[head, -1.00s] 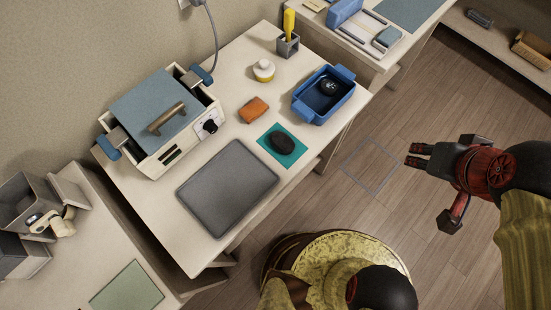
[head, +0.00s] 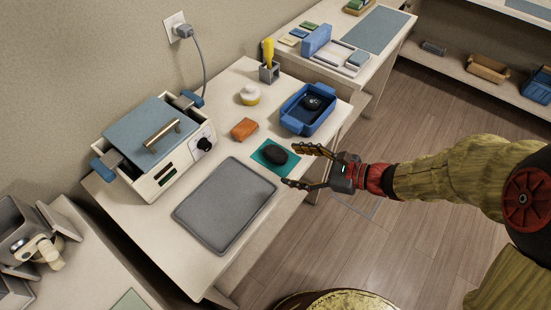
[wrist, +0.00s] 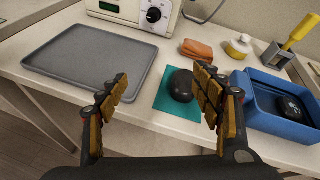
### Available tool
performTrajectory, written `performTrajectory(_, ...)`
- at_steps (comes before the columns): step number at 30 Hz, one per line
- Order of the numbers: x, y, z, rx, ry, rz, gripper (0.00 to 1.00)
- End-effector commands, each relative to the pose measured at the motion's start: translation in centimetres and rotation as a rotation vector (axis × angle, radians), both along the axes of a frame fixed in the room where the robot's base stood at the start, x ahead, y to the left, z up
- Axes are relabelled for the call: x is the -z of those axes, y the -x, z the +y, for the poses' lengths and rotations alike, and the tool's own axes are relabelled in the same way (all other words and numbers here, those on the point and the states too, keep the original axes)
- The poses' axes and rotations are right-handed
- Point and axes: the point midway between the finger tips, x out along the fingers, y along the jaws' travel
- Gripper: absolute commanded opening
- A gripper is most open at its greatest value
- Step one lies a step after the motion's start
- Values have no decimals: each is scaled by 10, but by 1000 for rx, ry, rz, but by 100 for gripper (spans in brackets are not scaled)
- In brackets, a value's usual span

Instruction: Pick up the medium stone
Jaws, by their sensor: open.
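A black oval stone (head: 275,155) lies on a teal mat (head: 265,163) near the table's front edge. Another dark stone (head: 311,103) sits inside the blue tub (head: 320,119). I cannot tell from size alone which one is the medium stone. My gripper (head: 300,167) is open and empty, its fingers pointing toward the stone on the mat. In the wrist view that stone (wrist: 181,86) shows between the spread fingers (wrist: 159,92), beyond their tips and not touched. The stone in the tub also shows in the wrist view (wrist: 291,107).
A grey tray (head: 225,204) lies left of the mat. Behind are a folded orange cloth (head: 244,129), a white and yellow jar (head: 250,95), a holder with a yellow-handled tool (head: 268,70) and the wax warmer (head: 160,150). Floor is open at right.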

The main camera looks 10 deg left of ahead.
Motion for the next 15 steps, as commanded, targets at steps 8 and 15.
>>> performTrajectory(8,53,-43,-3,240,-143,185,66)
performTrajectory(15,61,-53,15,255,-153,195,66)
